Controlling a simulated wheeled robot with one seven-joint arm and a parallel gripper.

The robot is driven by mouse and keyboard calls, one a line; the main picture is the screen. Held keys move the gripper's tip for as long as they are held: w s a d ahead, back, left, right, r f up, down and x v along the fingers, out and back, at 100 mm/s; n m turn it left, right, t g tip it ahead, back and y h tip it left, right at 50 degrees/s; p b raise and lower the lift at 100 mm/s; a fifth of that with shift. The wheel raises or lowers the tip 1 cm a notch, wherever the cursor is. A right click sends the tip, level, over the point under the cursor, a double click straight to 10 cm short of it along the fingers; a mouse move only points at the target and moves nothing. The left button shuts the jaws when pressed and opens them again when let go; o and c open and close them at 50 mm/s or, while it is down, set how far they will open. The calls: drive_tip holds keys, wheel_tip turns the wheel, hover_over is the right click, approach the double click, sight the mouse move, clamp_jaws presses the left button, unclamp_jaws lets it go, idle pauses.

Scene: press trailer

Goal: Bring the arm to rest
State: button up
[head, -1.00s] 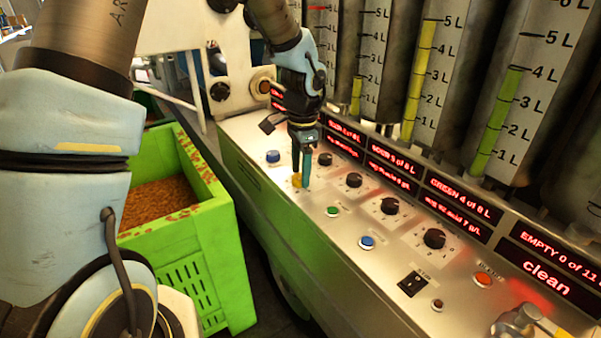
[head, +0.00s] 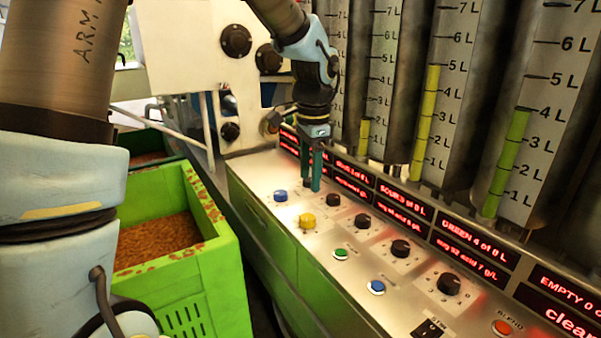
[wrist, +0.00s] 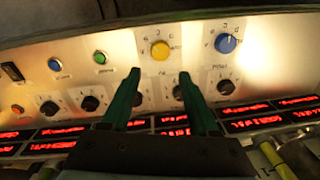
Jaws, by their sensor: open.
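My gripper (head: 311,186) hangs over the back part of the metal control panel (head: 320,262), its two green fingers pointing down. In the wrist view the fingers (wrist: 158,88) are apart with nothing between them. A yellow knob (head: 307,221) is just in front of the fingers, and it also shows beyond them in the wrist view (wrist: 160,49). A blue knob (head: 280,196) is to its left. A black knob (head: 333,200) is close to the right of the fingers. Whether a fingertip touches the panel or a knob behind it, I cannot tell.
Tall gauge tubes (head: 425,120) and red displays (head: 400,211) stand behind the panel. Green and blue buttons (head: 376,287) and more black knobs (head: 400,249) lie to the right. A green crate (head: 190,275) of brown material stands at left. Room above the panel's front is free.

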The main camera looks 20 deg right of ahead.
drive_tip(key=s+a+f+n, duration=0.1)
drive_tip(key=a+f+n, duration=0.1)
drive_tip(key=a+n, duration=0.6)
drive_tip(key=s+a+f+n, duration=0.2)
drive_tip(key=a+n, duration=0.7)
drive_tip(key=a, duration=1.4)
drive_tip(key=shift+s+a+f+t, duration=0.15)
drive_tip(key=shift+s+f+t, duration=0.05)
drive_tip(key=shift+f+t, duration=0.2)
